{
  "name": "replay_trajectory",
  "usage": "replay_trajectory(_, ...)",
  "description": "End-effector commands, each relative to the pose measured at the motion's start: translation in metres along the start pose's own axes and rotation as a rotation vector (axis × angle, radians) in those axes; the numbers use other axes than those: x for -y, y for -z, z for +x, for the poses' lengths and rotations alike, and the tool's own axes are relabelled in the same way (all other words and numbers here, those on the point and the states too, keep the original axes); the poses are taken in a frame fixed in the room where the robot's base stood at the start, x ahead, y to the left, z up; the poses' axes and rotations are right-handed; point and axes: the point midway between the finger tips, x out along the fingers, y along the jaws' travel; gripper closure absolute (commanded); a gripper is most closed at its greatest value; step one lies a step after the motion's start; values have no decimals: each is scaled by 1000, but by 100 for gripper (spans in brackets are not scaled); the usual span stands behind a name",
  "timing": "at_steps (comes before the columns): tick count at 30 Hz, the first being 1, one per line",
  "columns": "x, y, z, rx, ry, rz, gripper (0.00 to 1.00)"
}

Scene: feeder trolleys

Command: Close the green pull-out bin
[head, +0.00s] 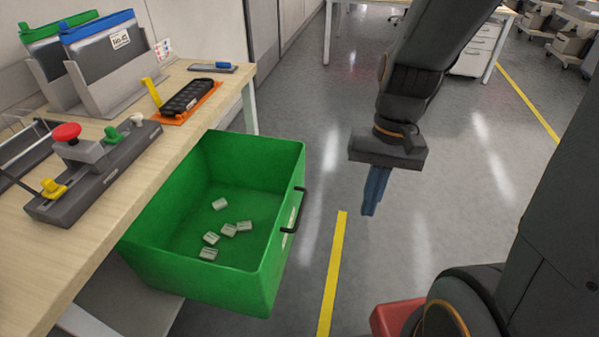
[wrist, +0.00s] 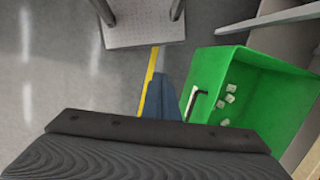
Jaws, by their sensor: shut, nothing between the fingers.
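The green pull-out bin (head: 212,277) is pulled out from under the wooden workbench in the head view. Several small whitish pieces lie on its floor. Its front panel faces right and carries a black handle (head: 293,211). My gripper (head: 371,212) hangs to the right of the bin, apart from the handle, with its blue fingers pointing down and closed together. In the wrist view the bin (wrist: 270,75) lies to the right, its handle (wrist: 194,101) is just right of my blue fingers (wrist: 162,98), and nothing shows between them.
The workbench (head: 75,235) holds a control box with a red button (head: 67,131), document holders (head: 105,75) and an orange tray (head: 187,112). A yellow floor line (head: 333,270) runs beside the bin. A red object (head: 393,317) shows at the bottom. The floor right of the bin is mostly clear.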

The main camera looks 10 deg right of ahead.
Motion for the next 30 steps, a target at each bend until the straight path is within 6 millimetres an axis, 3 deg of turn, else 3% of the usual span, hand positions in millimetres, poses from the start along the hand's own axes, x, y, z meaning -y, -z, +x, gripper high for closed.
replay_trajectory(1, 1, 9, 21, 72, 45, 97, 100)
replay_trajectory(3, 8, 17, 40, 178, 122, 233, 100)
replay_trajectory(8, 31, 50, 72, 413, 335, 531, 100)
replay_trajectory(14, 47, 124, 98, 676, 663, 850, 100)
replay_trajectory(21, 25, 223, 114, 891, 1078, 1096, 100)
replay_trajectory(25, 7, 255, 118, 944, 1229, 1154, 100)
replay_trajectory(30, -2, 272, 119, 967, 1310, 1178, 100)
